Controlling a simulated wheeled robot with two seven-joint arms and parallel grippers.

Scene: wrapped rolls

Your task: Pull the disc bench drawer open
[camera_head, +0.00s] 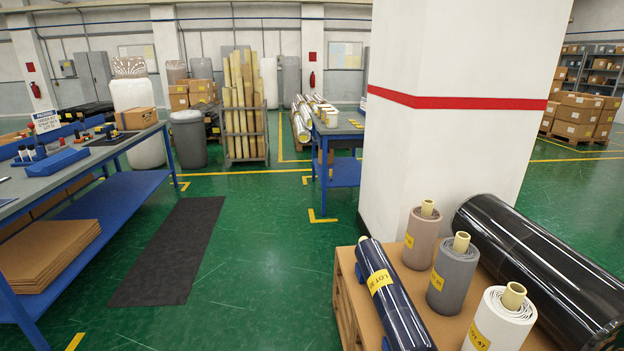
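Neither of my grippers is in view. A long workbench (85,158) with a grey top and blue legs stands at the left, and its near end is cut off by the picture edge. A second blue bench (340,127) stands farther off, left of the pillar. No drawer front or handle shows clearly on either bench. A low brown wooden cabinet (346,268) at the lower right carries wrapped rolls; its left side shows panel lines, but I cannot tell if they are drawers. I cannot tell which of these is the disc bench.
A white pillar (428,150) with a red stripe stands behind the cabinet. A dark mat (170,250) lies on the green floor beside the left bench. Cardboard sheets (45,252) lie on that bench's lower shelf. The floor (270,270) between bench and cabinet is clear.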

